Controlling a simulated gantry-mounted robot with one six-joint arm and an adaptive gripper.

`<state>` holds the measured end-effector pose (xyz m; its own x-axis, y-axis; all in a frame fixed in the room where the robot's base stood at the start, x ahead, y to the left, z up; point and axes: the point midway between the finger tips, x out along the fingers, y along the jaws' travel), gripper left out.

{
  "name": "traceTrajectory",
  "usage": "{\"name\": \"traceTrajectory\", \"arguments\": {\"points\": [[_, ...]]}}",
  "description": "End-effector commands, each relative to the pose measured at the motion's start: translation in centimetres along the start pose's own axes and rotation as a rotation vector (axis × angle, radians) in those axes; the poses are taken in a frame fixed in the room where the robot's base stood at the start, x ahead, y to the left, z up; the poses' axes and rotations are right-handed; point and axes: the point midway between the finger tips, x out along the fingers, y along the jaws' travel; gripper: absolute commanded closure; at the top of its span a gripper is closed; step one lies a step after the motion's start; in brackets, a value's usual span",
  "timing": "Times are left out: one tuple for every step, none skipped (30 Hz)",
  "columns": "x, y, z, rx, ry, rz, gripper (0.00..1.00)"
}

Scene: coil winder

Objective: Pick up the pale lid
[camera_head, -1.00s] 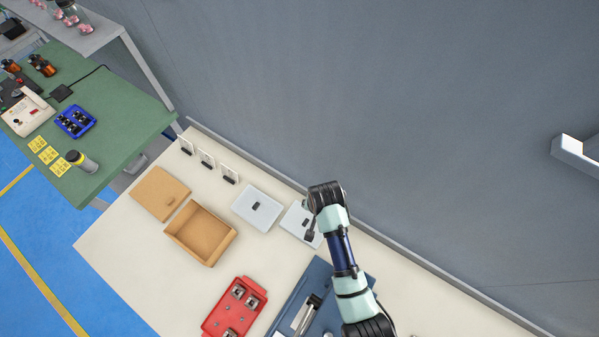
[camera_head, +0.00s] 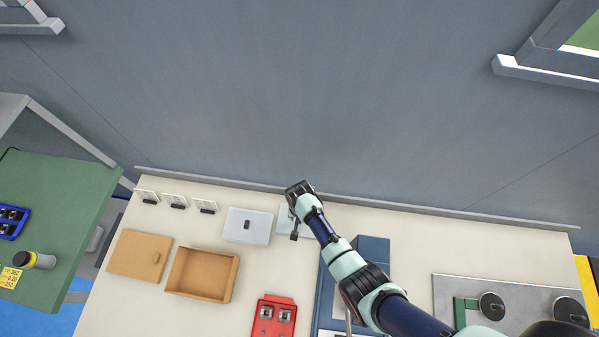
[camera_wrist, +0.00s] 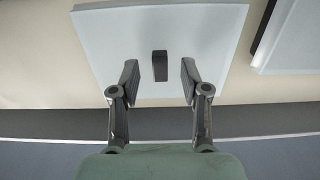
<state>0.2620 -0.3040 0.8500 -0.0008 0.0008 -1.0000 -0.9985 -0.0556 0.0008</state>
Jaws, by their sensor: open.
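The pale lid (camera_wrist: 110,40) is a flat, light square plate with a dark block-like knob (camera_wrist: 160,66) at its middle. In the head view the same plate (camera_head: 284,222) is partly hidden by my arm. My gripper (camera_wrist: 159,82) is open over the plate. Its two fingers stand on either side of the knob with a gap on each side. In the head view my gripper (camera_head: 294,236) is small and points down at the plate. I cannot tell how high the fingertips are. A second pale piece with a dark knob (camera_head: 247,226) lies just left of it.
An open cardboard box (camera_head: 202,274) and a tan lid (camera_head: 140,255) lie further left. The wall (camera_head: 300,100) runs close behind the plate.

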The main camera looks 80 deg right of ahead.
Motion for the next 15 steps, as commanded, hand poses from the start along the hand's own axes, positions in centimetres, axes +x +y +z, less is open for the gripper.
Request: {"name": "traceTrajectory", "arguments": {"points": [[0.64, -0.03, -0.03, 0.0, 0.0, 0.0, 0.54], [0.8, -0.02, -0.01, 0.0, 0.0, 0.0, 0.54], [0.89, -0.02, -0.02, 0.0, 0.0, 0.0, 0.54], [0.9, -0.03, -0.03, 0.0, 0.001, -0.001, 0.54], [0.88, -0.04, -0.03, 0.0, 0.001, -0.001, 0.54], [0.85, -0.04, -0.03, 0.0, 0.001, -0.001, 0.54], [0.84, -0.03, -0.02, 0.0, 0.001, -0.001, 0.54], [0.84, -0.03, -0.02, 0.0, 0.001, -0.001, 0.54], [0.84, -0.03, -0.01, 0.0, 0.001, -0.001, 0.57], [0.83, -0.03, -0.01, 0.0, 0.001, -0.001, 0.62], [0.83, -0.02, -0.01, 0.0, 0.001, -0.001, 0.68], [0.83, -0.02, -0.01, 0.0, 0.001, -0.001, 0.74], [0.83, -0.02, -0.01, 0.0, 0.001, -0.001, 0.79], [0.83, -0.02, 0.0, 0.0, 0.001, -0.001, 0.84], [0.83, -0.02, 0.0, 0.0, 0.001, -0.001, 0.91]]}}
